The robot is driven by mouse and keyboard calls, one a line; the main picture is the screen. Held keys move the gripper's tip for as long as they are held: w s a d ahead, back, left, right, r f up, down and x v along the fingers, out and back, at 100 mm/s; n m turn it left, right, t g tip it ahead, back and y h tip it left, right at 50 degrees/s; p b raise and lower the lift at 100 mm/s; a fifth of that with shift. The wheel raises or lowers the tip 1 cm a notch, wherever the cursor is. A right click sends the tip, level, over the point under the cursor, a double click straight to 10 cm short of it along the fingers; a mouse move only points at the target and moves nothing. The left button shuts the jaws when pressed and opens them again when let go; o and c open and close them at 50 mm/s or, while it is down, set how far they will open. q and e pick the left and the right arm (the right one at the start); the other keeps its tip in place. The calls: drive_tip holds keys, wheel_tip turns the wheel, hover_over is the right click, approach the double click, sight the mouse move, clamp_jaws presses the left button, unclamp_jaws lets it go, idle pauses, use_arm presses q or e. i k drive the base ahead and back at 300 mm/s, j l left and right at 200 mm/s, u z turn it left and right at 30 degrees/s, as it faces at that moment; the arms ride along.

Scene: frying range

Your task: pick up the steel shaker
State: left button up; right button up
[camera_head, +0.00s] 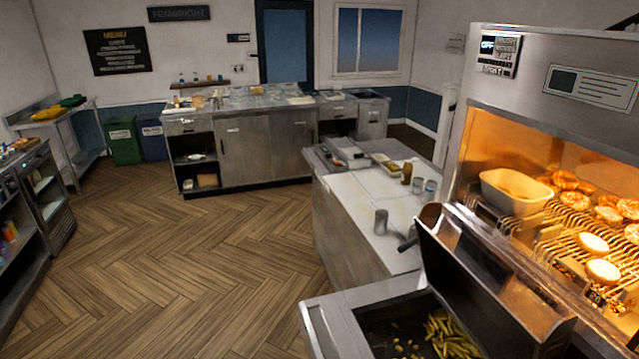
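A small grey metal cylinder (381,222), which looks like the steel shaker, stands upright near the front of the white-topped counter (362,203) right of centre. Its surface around the left side is clear. A dark grey object (408,241), partly hidden by the fryer station, lies close to its right. Neither of my grippers shows in this view.
Two small cups (430,187) and a brown container (407,173) stand farther back on the same counter, near a tray (384,160). A metal bin of fries (450,338) and a lit warming cabinet (560,70) fill the right foreground. The wooden floor (200,265) is open.

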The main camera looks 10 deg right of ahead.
sight(381, 214)
drive_tip(key=i+z, duration=0.1)
drive_tip(key=i, duration=0.45)
drive_tip(key=i+j, duration=0.1)
drive_tip(key=i, duration=0.45)
drive_tip(key=i+j+z, duration=0.15)
drive_tip(key=i, duration=0.35)
drive_tip(key=i+z, duration=0.1)
drive_tip(key=i, duration=0.45)
drive_tip(key=i+j+z, duration=0.25)
drive_tip(key=i+z, duration=0.2)
drive_tip(key=i+j+z, duration=0.85)
drive_tip(key=j, duration=0.15)
